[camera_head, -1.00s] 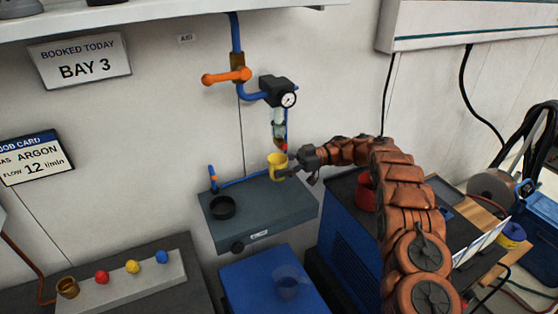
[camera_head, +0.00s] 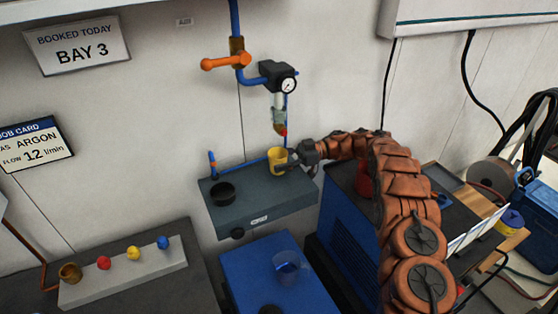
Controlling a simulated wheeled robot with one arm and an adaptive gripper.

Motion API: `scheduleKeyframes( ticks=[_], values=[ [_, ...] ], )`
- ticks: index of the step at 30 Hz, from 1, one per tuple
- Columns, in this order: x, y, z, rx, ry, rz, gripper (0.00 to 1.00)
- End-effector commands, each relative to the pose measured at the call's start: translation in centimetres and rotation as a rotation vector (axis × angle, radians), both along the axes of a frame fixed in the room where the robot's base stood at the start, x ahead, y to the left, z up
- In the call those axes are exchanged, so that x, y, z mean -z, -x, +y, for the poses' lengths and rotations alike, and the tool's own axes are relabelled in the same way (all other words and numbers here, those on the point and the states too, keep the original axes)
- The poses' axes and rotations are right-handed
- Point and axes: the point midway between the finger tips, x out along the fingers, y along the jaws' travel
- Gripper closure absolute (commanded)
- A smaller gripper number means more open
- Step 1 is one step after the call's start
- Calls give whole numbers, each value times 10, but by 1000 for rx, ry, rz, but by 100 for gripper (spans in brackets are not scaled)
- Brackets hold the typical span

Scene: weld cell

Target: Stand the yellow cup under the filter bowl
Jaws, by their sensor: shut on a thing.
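The yellow cup (camera_head: 277,160) is upright at the back of the grey shelf box (camera_head: 262,206), right of its middle. My gripper (camera_head: 290,158) reaches in from the right and is shut on the cup's right side. The filter bowl (camera_head: 279,116) hangs below the gauge unit on the wall, directly above the cup in the picture, with a visible gap between them. I cannot tell whether the cup's base touches the shelf top.
A black ring-shaped dish (camera_head: 223,192) sits on the shelf's left part. An orange valve handle (camera_head: 226,62) and blue pipes are on the wall above. A blue cabinet (camera_head: 265,268) with a clear cup (camera_head: 287,266) stands below. The shelf's front middle is clear.

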Motion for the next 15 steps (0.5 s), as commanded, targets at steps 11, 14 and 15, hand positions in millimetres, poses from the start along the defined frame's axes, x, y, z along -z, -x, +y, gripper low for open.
scheduleKeyframes(
  ticks=[11,14,15],
  values=[
    [7,0,0,0,0,0,74],
    [8,0,0,0,0,0,74],
    [9,0,0,0,0,0,74]
  ],
)
